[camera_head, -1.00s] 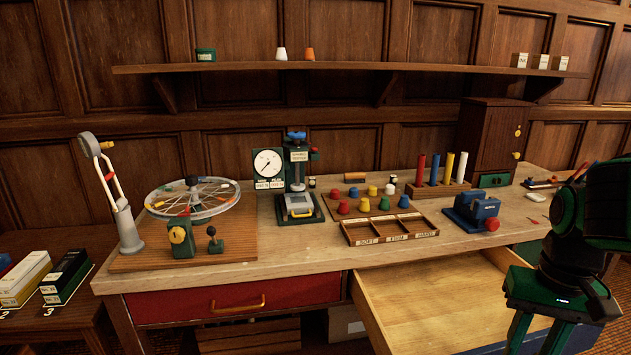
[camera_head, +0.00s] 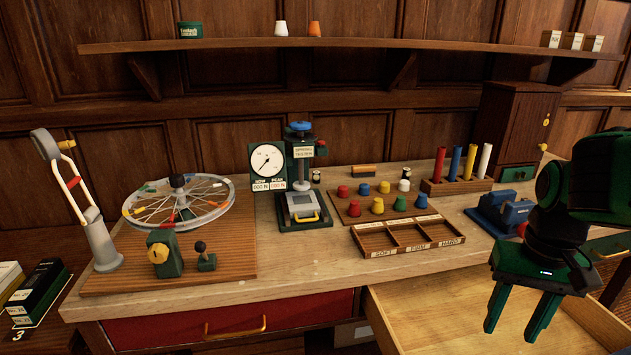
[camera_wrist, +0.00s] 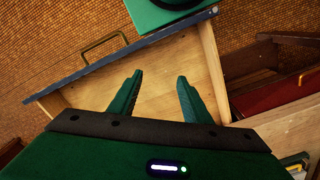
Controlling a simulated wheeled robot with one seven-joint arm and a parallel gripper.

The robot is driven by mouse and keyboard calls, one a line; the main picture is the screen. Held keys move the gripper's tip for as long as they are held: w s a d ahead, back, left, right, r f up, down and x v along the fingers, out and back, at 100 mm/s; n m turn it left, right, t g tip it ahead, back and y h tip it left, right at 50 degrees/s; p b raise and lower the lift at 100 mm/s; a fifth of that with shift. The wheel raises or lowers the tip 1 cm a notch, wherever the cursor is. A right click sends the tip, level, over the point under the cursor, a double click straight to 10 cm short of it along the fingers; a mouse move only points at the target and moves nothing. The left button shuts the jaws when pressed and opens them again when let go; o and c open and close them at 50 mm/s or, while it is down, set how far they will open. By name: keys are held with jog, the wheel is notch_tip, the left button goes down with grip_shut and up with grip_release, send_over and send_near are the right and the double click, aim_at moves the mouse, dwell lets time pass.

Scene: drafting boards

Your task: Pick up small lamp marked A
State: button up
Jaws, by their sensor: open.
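I cannot make out any small lamp marked A in either view. A grey stand with a jointed arm and rounded head (camera_head: 100,235) is upright at the left end of the bench, and no letter shows on it. My gripper (camera_head: 512,327) hangs open and empty over the pulled-out drawer at the right. In the wrist view my gripper (camera_wrist: 160,77) has its two fingers apart, with only the bare drawer floor between and below them.
The open wooden drawer (camera_head: 450,305) juts out from the bench (camera_head: 300,260). A spoked wheel (camera_head: 178,205), a dial gauge (camera_head: 267,165), a press (camera_head: 302,200), a sorting tray (camera_head: 405,237) and a blue vise (camera_head: 502,210) crowd the bench top. A shelf (camera_head: 330,43) runs above.

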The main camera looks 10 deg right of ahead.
jog(key=w+d+r+n+t, duration=0.2)
jog(key=w+r+n+t, duration=0.1)
jog(key=w, duration=1.4)
jog(key=n+t+y, duration=0.7)
jog(key=n+t, duration=0.2)
jog(key=n, duration=0.1)
send_near(318, 173)
jog(key=w, duration=0.2)
jog(key=w+a, duration=0.1)
jog(key=shift+f, duration=0.3)
jog(key=x, duration=0.4)
jog(key=shift+s+a+f, duration=0.1)
jog(key=shift+a+f, duration=0.15)
jog(key=shift+w+a+f, duration=0.2)
jog(key=shift+w, duration=0.25)
grip_shut()
